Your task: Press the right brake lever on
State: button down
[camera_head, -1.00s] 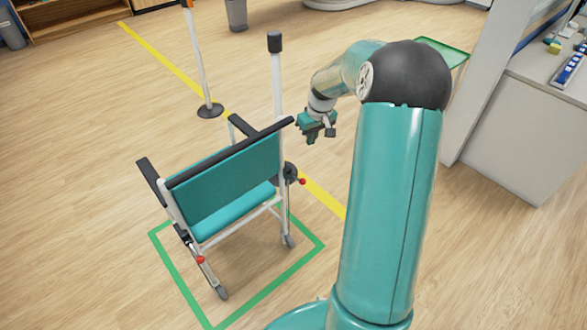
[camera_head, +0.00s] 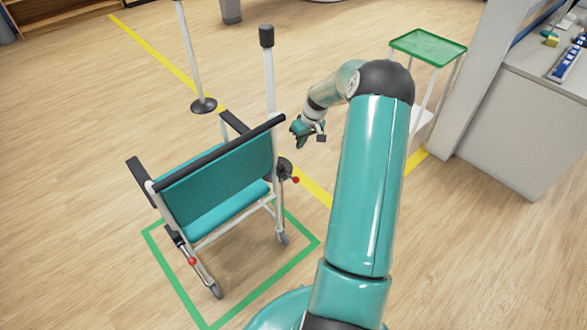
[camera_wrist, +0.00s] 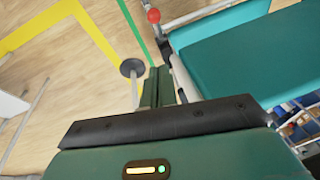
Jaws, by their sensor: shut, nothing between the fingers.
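A teal wheeled chair (camera_head: 215,182) stands with its back toward me. Its right brake lever (camera_head: 294,180) ends in a red knob on the right side, below the armrest. The left brake lever (camera_head: 192,261) also has a red knob. My gripper (camera_head: 303,136) is shut and empty, above and slightly right of the right lever, apart from it. In the wrist view, the shut fingers (camera_wrist: 158,75) point toward the floor beside the chair (camera_wrist: 225,50). A red knob (camera_wrist: 153,16) shows near the top edge, beyond the fingertips.
A white post with a black top (camera_head: 267,75) rises close beyond the chair. A stanchion (camera_head: 203,104) stands farther back. A green tray stand (camera_head: 428,47) and a grey counter (camera_head: 510,125) are at right. A green floor outline (camera_head: 290,264) surrounds the chair; floor at left is clear.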

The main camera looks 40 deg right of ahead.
send_over(292, 178)
jog(key=w+d, duration=0.1)
jog(key=d, duration=0.1)
notch_tip(292, 178, down, 10)
jog(key=f, duration=0.1)
jog(key=s+f, duration=0.2)
jog(key=shift+a, duration=0.3)
jog(key=shift+s+f, duration=0.1)
